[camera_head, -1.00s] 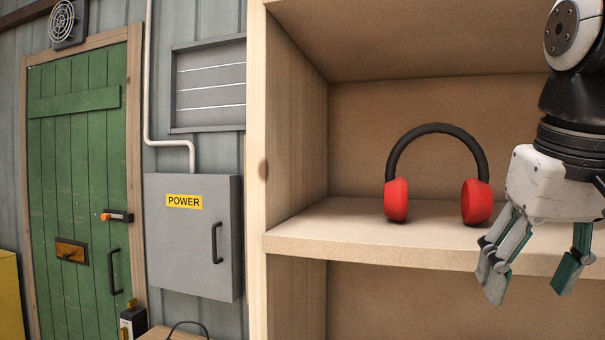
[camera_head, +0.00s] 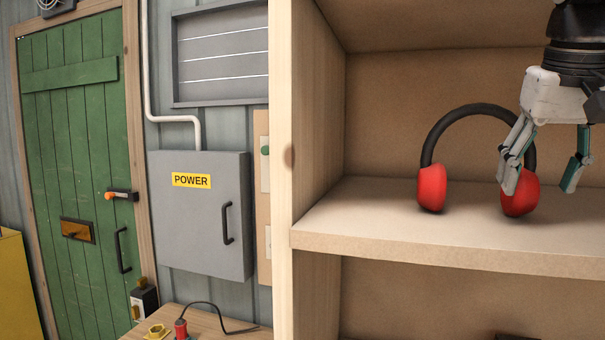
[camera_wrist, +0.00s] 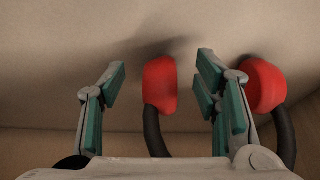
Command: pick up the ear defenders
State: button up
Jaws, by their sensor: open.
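The ear defenders (camera_head: 431,188) have red cups and a black headband. They stand upright on the middle shelf, band up, in the head view. My gripper (camera_head: 541,183) is open and points down at the right of them. Its left finger overlaps the right cup in the head view and hides part of it. In the wrist view one red cup (camera_wrist: 160,86) appears between the fingers of my gripper (camera_wrist: 161,80). The other cup (camera_wrist: 263,86) appears outside the right finger. I cannot tell whether any finger touches them.
The wooden shelf (camera_head: 400,235) has a side wall (camera_head: 318,130) to the left and a board above. The shelf left of the ear defenders is clear. A grey power box (camera_head: 200,225), a green door (camera_head: 75,160) and a bench (camera_head: 235,332) with a red-handled item lie farther left.

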aim_at(525, 165)
jog(key=w, duration=0.1)
jog(key=w+d, duration=0.1)
jog(key=w, duration=0.1)
jog(key=shift+w+d+p, duration=0.3)
jog(key=shift+w, duration=0.05)
jog(key=shift+w+d+f, duration=0.15)
jog(key=shift+w, duration=0.15)
jog(key=shift+w+f, duration=0.1)
jog(key=shift+f, duration=0.35)
grip_shut()
jog(key=shift+r, duration=0.15)
jog(key=shift+r+p, duration=0.4)
jog(key=shift+p, duration=0.3)
jog(key=shift+r+p, duration=0.25)
jog(key=shift+p, duration=0.05)
